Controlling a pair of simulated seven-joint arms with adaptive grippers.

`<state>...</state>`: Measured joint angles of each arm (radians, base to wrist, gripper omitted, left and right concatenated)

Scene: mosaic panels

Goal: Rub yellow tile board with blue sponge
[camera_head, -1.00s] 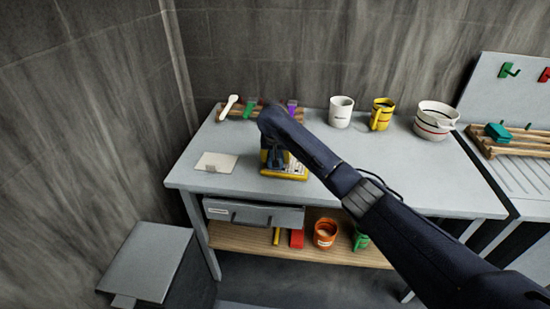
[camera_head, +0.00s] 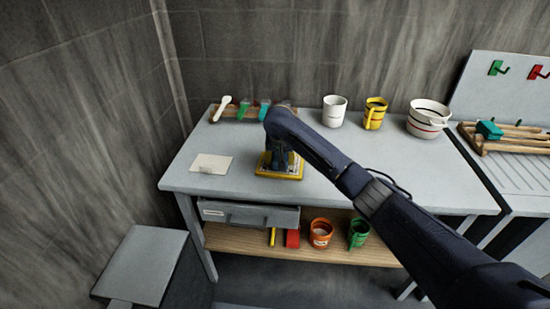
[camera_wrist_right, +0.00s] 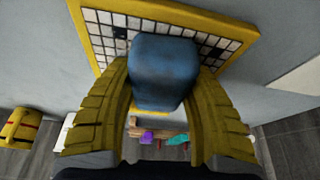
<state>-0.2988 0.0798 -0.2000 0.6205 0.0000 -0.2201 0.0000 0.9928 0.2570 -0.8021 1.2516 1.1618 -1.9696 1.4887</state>
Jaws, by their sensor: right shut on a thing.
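The yellow tile board (camera_head: 292,174) lies flat on the grey table, a yellow frame around small pale and dark tiles. In the right wrist view its yellow frame (camera_wrist_right: 235,33) shows behind the sponge. My right gripper (camera_head: 279,160) is over the middle of the board and hides part of its tiles. In the wrist view my right gripper (camera_wrist_right: 160,85) has its yellow fingers shut on the blue sponge (camera_wrist_right: 160,65). The sponge covers the middle tiles; whether it touches them is hard to tell. My left gripper is in neither view.
A pale flat sheet (camera_head: 211,164) lies left of the board. Behind are a wooden rack (camera_head: 232,113) with utensils, a white mug (camera_head: 334,111), a yellow mug (camera_head: 375,113) and bowls (camera_head: 428,118). The table front right of the board is clear beneath my arm.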

